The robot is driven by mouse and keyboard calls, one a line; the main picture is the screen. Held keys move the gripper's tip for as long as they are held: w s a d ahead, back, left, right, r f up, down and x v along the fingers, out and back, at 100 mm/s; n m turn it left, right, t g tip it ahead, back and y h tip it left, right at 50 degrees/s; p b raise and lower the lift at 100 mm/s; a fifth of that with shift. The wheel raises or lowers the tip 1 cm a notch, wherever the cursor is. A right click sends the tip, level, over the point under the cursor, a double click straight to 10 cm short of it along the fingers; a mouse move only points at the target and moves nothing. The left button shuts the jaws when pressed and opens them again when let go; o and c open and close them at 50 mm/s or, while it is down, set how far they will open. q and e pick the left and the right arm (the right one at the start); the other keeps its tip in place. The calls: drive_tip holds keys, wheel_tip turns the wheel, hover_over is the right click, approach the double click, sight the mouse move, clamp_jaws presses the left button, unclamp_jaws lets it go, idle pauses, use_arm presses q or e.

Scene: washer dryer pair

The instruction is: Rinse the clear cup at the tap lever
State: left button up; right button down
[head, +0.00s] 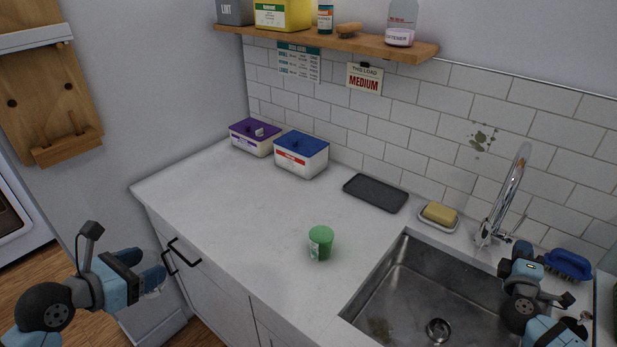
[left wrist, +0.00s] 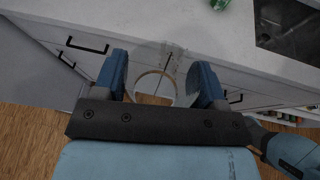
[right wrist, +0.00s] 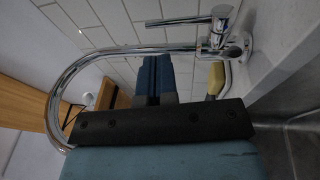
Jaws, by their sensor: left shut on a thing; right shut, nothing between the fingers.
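The clear cup (left wrist: 150,57) is between the blue fingers of my left gripper (left wrist: 163,85), which is shut on it. In the head view my left gripper (head: 155,276) is at the lower left, off the counter's front edge; the cup there is faint and mostly hidden. The chrome tap (head: 508,192) stands behind the sink (head: 390,290) at the right. In the right wrist view the tap lever (right wrist: 178,22) sticks out left from the tap body, above my right gripper (right wrist: 158,62). My right gripper (head: 522,252) is shut and empty, close to the tap; contact with the lever cannot be told.
A green cup (head: 321,242) stands on the counter left of the sink. A soap dish (head: 438,222) with yellow soap, a dark tray (head: 375,193) and a blue brush (head: 568,264) are near the wall. Two lidded boxes (head: 301,158) stand further back. The counter's left part is clear.

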sight(523, 220)
use_arm(q)
drive_tip(key=shift+r+p, duration=0.65)
drive_tip(key=shift+r, duration=0.15)
use_arm(e)
drive_tip(key=x, duration=0.6)
use_arm(q)
drive_tip(key=shift+r, duration=0.1)
use_arm(e)
drive_tip(key=shift+w+d, duration=0.3)
drive_tip(key=shift+w, duration=0.25)
use_arm(q)
drive_tip(key=shift+r, duration=0.1)
use_arm(e)
drive_tip(key=shift+r, duration=0.1)
use_arm(q)
drive_tip(key=r+p, duration=0.2)
drive_tip(key=shift+s+r+p, duration=0.25)
drive_tip(key=shift+r+p, duration=0.05)
drive_tip(key=shift+p, duration=0.1)
use_arm(e)
drive_tip(key=shift+w+d+r+g+y, duration=0.4)
drive_tip(key=shift+w+d+r+g, duration=0.2)
drive_tip(key=shift+w+d+g, duration=0.1)
